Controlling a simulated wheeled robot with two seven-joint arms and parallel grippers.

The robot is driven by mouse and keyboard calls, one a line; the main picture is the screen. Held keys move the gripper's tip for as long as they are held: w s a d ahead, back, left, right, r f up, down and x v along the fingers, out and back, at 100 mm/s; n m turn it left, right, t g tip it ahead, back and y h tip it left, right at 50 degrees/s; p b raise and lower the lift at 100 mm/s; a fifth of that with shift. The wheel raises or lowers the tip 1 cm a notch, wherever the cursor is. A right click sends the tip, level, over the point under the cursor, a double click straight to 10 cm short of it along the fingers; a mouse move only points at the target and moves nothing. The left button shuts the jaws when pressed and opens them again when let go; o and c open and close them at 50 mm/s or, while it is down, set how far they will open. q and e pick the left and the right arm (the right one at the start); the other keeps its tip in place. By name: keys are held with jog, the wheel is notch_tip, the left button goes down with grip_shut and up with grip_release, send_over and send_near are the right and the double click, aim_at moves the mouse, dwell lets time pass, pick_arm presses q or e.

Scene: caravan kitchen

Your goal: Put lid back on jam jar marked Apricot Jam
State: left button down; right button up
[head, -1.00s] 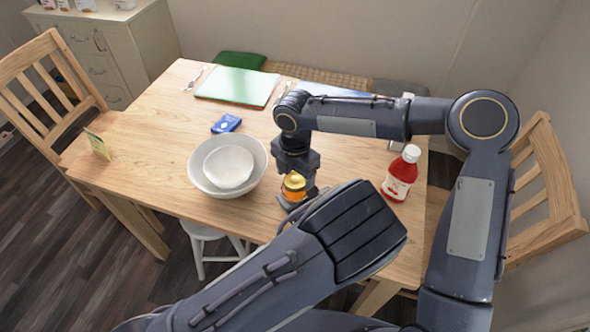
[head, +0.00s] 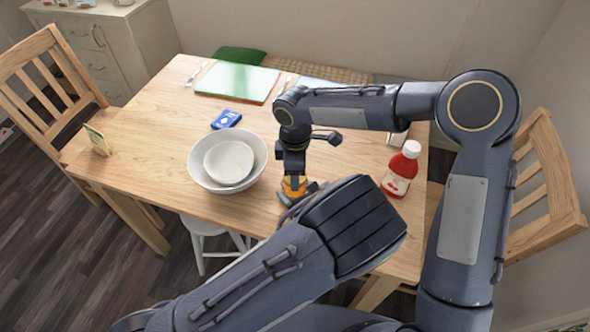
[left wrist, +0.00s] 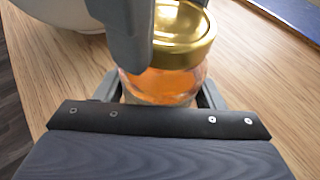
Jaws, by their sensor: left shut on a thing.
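The jam jar (head: 293,187), clear glass with orange jam, stands near the table's front edge, largely hidden by my arms in the head view. In the left wrist view the jar (left wrist: 165,84) is upright with its gold lid (left wrist: 183,35) sitting on its mouth. No label text shows. My left gripper (left wrist: 158,94) is shut on the jar low down, one finger on each side. My right gripper (head: 296,172) points down over the jar. In the left wrist view one of its fingers stands in front of the lid's left side; whether its jaws grip the lid is hidden.
Two nested white bowls (head: 229,161) stand close left of the jar. A red bottle with white cap (head: 402,169) stands to the right.

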jog(key=m, duration=0.4)
jog(key=o, duration=1.1)
jog(key=shift+c, duration=0.2)
jog(key=shift+r, duration=2.25)
jog(key=shift+c, duration=0.3)
jog(key=shift+s+r+m, duration=0.1)
jog(key=shift+r+m, duration=0.55)
jog(key=shift+m, duration=0.35)
jog(key=shift+r+m, duration=1)
jog(key=shift+r, duration=0.1)
